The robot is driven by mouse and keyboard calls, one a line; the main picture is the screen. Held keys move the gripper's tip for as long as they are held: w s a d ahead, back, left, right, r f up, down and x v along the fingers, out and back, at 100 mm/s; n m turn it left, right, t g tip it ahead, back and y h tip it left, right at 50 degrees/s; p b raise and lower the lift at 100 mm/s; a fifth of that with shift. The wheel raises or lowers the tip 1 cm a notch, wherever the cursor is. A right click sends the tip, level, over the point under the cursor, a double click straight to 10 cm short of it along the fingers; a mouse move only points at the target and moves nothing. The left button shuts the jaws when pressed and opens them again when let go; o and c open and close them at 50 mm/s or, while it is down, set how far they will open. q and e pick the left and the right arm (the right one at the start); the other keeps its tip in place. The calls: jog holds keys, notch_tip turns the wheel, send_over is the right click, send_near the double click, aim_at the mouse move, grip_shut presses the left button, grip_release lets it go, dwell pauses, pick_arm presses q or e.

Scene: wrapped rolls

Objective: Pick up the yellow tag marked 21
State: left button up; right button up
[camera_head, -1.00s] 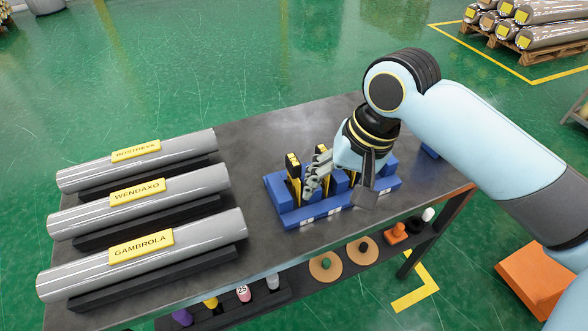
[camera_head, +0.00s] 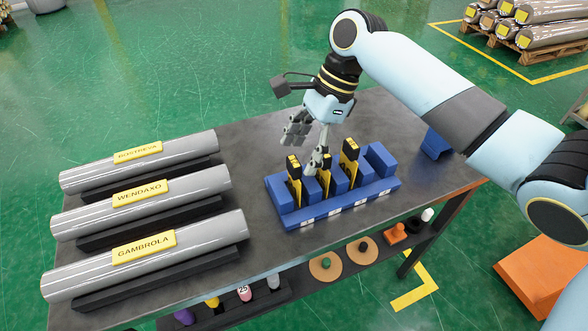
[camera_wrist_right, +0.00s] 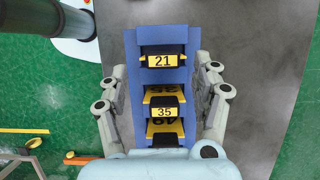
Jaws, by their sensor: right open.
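The yellow tag marked 21 (camera_wrist_right: 163,61) stands in the end slot of a blue rack (camera_wrist_right: 133,95), at the top of the right wrist view. It appears to be the leftmost black-and-yellow tag (camera_head: 294,168) in the head view, where its number is too small to read. My right gripper (camera_head: 306,148) is open and empty above the left part of the rack. In the wrist view, the right gripper's fingers (camera_wrist_right: 162,80) spread on either side of the rack, apart from the tag. My left gripper is not in view.
The tag marked 35 (camera_wrist_right: 164,112) and another tag (camera_head: 349,150) stand in the same rack; its rightmost slot looks empty. Three wrapped rolls (camera_head: 140,210) lie on black cradles at the table's left. A separate blue block (camera_head: 436,143) stands right of the rack.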

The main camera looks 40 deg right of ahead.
aim_at(296, 160)
jog(key=x, duration=0.4)
jog(key=shift+w+a+f, duration=0.2)
jog(key=shift+w+f, duration=0.05)
jog(key=shift+f, duration=0.05)
jog(key=shift+c, duration=0.2)
jog(key=c, duration=0.8)
jog(key=shift+o, duration=0.2)
jog(key=shift+r, duration=0.15)
